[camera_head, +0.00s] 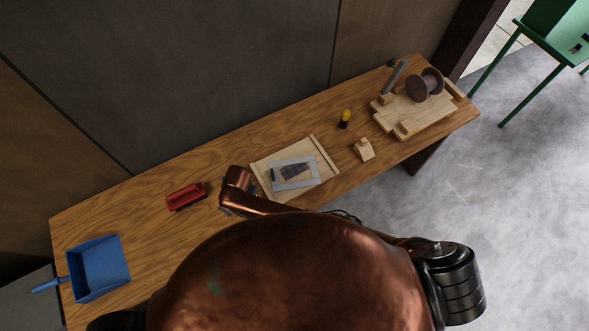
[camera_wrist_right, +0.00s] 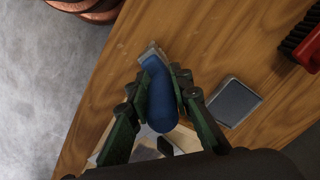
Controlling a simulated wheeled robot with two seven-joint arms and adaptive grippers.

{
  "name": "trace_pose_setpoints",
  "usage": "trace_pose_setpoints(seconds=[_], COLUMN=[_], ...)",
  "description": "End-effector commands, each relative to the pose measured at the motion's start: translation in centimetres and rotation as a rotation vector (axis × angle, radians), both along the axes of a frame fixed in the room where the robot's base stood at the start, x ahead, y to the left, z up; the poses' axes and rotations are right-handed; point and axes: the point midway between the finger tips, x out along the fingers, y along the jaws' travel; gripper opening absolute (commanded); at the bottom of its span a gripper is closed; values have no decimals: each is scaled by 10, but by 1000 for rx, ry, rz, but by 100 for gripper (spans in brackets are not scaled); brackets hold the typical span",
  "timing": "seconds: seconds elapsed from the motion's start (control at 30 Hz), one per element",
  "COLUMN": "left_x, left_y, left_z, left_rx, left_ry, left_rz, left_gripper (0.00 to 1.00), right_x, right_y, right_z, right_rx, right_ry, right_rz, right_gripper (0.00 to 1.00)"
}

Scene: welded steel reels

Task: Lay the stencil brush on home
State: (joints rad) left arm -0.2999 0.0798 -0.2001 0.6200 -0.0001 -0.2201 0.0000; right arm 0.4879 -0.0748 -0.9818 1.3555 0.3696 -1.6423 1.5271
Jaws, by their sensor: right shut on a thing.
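My right gripper (camera_wrist_right: 160,84) is shut on the blue handle of the stencil brush (camera_wrist_right: 158,100) in the right wrist view. The brush's pale metal end points up the picture, over the wooden table. I cannot tell whether it touches the wood. In the head view my right gripper (camera_head: 226,206) is small and partly hidden, and the brush cannot be made out. A dark grey square pad with a light rim (camera_wrist_right: 235,102) lies on the table beside the gripper in the wrist view. No mark reading home is legible. My left gripper is not in view.
A red brush (camera_head: 186,196) and a blue dustpan (camera_head: 100,268) lie to the left. A board (camera_head: 322,150) bears a grey-framed stencil (camera_head: 293,186). Further right are a yellow-and-black item (camera_head: 344,118), a wooden block (camera_head: 363,149) and a brown reel (camera_head: 425,84) on a wooden fixture.

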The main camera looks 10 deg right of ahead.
Motion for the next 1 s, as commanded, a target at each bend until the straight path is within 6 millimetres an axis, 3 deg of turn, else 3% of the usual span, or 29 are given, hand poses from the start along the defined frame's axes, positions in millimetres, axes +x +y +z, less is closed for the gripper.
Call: trace_pose_setpoints(seconds=[0.43, 0.47, 0.5, 0.73, 1.0], left_x=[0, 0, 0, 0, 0], left_y=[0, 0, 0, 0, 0], left_z=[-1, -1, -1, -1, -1], left_rx=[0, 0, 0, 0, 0], left_ry=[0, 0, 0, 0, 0], left_rz=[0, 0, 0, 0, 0], left_gripper=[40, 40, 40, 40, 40], right_x=[0, 0, 0, 0, 0], right_y=[0, 0, 0, 0, 0], right_z=[-3, -3, -3, -3, -3], right_rx=[1, 1, 1, 1, 0], right_ry=[0, 0, 0, 0, 0], right_rz=[0, 0, 0, 0, 0], right_gripper=[0, 22, 24, 40, 40])
